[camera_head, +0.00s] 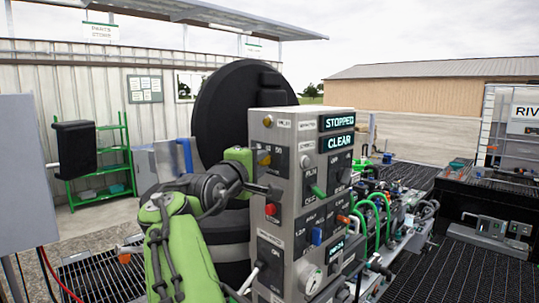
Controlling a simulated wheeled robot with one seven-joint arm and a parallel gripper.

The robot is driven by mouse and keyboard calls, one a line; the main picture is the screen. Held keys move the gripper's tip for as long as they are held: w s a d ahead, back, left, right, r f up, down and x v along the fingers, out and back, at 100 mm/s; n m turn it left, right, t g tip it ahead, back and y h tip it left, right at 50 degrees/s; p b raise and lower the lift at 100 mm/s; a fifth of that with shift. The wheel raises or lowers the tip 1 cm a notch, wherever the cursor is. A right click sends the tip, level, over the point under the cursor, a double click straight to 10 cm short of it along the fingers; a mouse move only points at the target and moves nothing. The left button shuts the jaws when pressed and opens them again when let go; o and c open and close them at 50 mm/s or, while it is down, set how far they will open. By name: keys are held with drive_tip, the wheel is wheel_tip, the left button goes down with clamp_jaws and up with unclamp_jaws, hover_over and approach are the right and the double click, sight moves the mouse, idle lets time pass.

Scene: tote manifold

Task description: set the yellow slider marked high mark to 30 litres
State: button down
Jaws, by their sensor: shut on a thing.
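A grey control panel (292,232) stands in the middle of the view. A small yellow control (263,158), which looks like the slider, sits on a dark plate on its left face, under small white markings. I cannot read its label or exact setting. My gripper (271,191) reaches the same face from the left, just below the yellow control. It appears shut on a small dark handle (277,195), mostly hidden by the fingers. The yellow control looks apart from the fingertips.
A red knob (270,209) is close below my gripper. A green lever (317,191), a blue slider (316,236) and an orange control (344,219) are further right. Displays read STOPPED (338,121) and CLEAR (340,142). Green hoses (377,213) and pipework crowd the right side.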

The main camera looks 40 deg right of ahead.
drive_tip(key=w, duration=0.1)
drive_tip(key=w+p, duration=0.2)
drive_tip(key=shift+w+a+r, duration=0.1)
drive_tip(key=shift+w+a, duration=0.2)
drive_tip(key=c, duration=0.9)
unclamp_jaws()
drive_tip(key=shift+w, duration=0.25)
drive_tip(key=shift+s, duration=0.1)
drive_tip(key=b+v, duration=0.3)
drive_tip(key=v, duration=1.2)
drive_tip(key=shift+s+a, duration=0.25)
drive_tip(key=shift+a, duration=0.05)
